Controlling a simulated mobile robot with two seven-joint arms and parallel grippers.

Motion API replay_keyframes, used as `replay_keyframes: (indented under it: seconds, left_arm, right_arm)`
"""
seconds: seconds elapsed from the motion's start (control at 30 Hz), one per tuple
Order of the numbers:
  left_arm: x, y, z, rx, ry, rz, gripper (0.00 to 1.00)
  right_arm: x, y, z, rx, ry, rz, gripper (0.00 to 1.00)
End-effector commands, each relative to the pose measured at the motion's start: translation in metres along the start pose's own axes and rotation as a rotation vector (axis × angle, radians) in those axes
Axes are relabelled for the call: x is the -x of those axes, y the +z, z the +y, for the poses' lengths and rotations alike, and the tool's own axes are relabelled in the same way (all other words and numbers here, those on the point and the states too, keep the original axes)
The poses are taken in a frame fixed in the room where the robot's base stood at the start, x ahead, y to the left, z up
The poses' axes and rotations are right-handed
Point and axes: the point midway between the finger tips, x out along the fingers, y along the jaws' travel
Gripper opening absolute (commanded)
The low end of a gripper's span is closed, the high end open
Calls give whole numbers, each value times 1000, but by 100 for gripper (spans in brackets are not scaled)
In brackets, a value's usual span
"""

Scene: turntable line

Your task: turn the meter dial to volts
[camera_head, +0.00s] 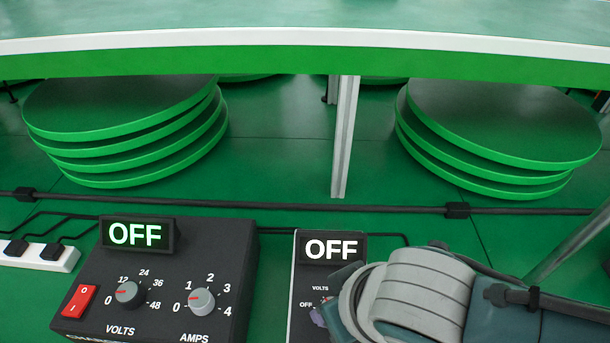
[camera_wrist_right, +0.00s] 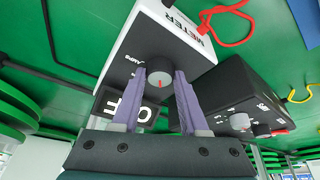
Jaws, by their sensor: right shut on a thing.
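The meter (camera_head: 305,280) is a dark-faced, pale-sided box at the bottom centre of the head view, with its display (camera_head: 331,248) reading OFF. My right arm covers much of its face; VOLTS and OFF labels still show. In the right wrist view the meter (camera_wrist_right: 128,55) appears upside down, with its round grey dial (camera_wrist_right: 159,83) bearing a red mark. My right gripper (camera_wrist_right: 160,73) has its two purple fingers on either side of the dial, shut on it. Which label the mark points to is hard to read. My left gripper is in neither view.
A black power supply (camera_head: 180,262) with two knobs, a red switch (camera_head: 78,301) and an OFF display stands left of the meter. A red lead (camera_wrist_right: 236,38) and a yellow lead (camera_wrist_right: 301,97) lie nearby. Stacked green discs (camera_head: 125,125) and a raised green-edged tabletop (camera_head: 300,55) are behind.

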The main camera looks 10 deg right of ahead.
Motion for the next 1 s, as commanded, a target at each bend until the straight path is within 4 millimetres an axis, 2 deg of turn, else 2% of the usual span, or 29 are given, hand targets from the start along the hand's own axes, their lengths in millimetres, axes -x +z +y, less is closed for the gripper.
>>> replay_keyframes:
  seconds: [0.4, 0.97, 1.0]
  left_arm:
    - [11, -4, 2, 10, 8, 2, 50]
    - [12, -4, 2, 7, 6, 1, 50]
    - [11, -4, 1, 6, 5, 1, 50]
  right_arm:
    - [0, 0, -2, -184, 74, 0, 0]
    - [0, -1, -1, -210, 87, 2, 0]
    - [0, -1, -1, -210, 87, 2, 47]
